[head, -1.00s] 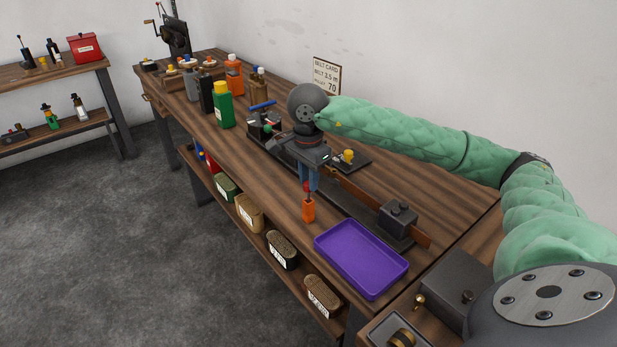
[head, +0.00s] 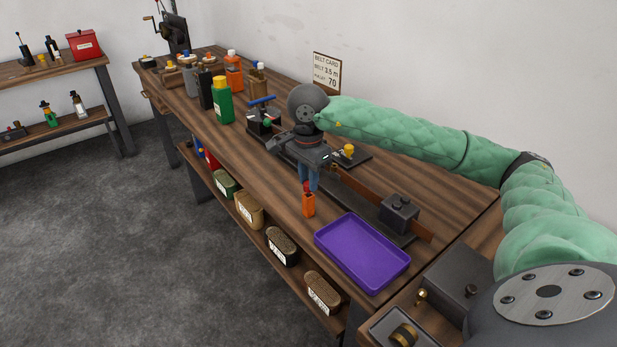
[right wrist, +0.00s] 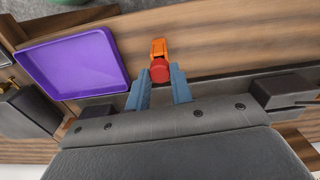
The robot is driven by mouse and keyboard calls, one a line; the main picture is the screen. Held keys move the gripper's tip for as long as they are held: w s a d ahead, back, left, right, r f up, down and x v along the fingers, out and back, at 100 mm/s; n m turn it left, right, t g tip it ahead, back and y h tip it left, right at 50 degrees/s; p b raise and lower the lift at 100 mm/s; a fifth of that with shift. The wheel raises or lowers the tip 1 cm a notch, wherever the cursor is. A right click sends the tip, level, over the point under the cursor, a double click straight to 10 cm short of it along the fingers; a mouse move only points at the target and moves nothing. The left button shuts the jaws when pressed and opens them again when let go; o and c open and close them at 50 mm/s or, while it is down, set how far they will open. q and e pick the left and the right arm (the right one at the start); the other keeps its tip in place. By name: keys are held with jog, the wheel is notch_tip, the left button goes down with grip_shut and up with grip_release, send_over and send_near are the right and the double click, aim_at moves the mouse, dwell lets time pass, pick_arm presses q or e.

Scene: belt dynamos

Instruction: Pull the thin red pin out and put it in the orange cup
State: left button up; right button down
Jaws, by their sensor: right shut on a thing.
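The orange cup (head: 308,207) stands upright on the workbench, left of the purple tray. It also shows in the right wrist view (right wrist: 158,46). My right gripper (head: 308,187) points down right above the cup, its blue fingers shut on the red pin. In the right wrist view the pin's round red head (right wrist: 160,72) sits between the fingertips, at the cup. The pin's shaft is hidden, so I cannot tell how deep it is in the cup. My left gripper is not in view.
The purple tray (head: 362,254) lies empty near the bench's front edge. A dark rail with a grey block (head: 399,212) runs behind the cup. A green bottle (head: 222,102) and other bottles stand further left. The bench front between bottles and cup is clear.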

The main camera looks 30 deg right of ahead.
jog(key=shift+f+b, duration=0.65)
jog(key=shift+f, duration=0.05)
jog(key=c, duration=1.1)
grip_release()
jog(key=shift+c, duration=0.2)
jog(key=shift+r, duration=0.15)
notch_tip(320, 180, up, 6)
jog(key=shift+r+b, duration=0.1)
jog(key=shift+b, duration=0.55)
jog(key=shift+r, duration=0.7)
